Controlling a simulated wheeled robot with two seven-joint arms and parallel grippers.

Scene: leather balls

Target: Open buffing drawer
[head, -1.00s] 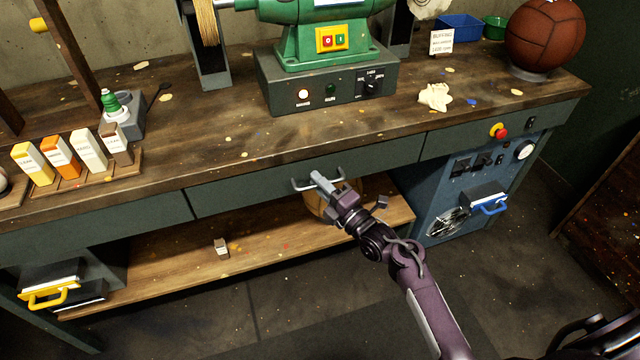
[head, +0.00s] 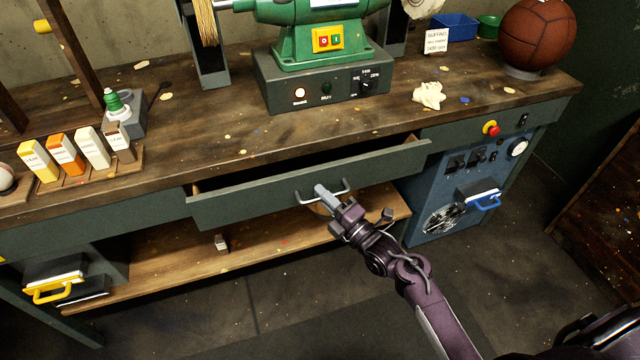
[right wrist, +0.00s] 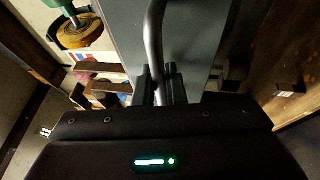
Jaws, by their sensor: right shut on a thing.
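The buffing drawer (head: 250,202) is a wide dark green front under the middle of the workbench. It stands part way out, with a dark gap showing behind its top edge. Its grey bar handle (head: 305,198) is at the middle of the front. My right gripper (head: 324,191) is shut on the handle. In the right wrist view the handle (right wrist: 154,45) runs down between the fingers (right wrist: 160,85) against the grey-green drawer front (right wrist: 195,35). The inside of the drawer is mostly hidden. My left gripper is not in view.
A green buffing machine (head: 320,45) stands on the workbench (head: 215,135) above the drawer. A brown leather ball (head: 537,35) sits at the back right. A blue cabinet (head: 445,185) is right of the drawer. A wooden shelf (head: 180,258) lies below. The floor in front is clear.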

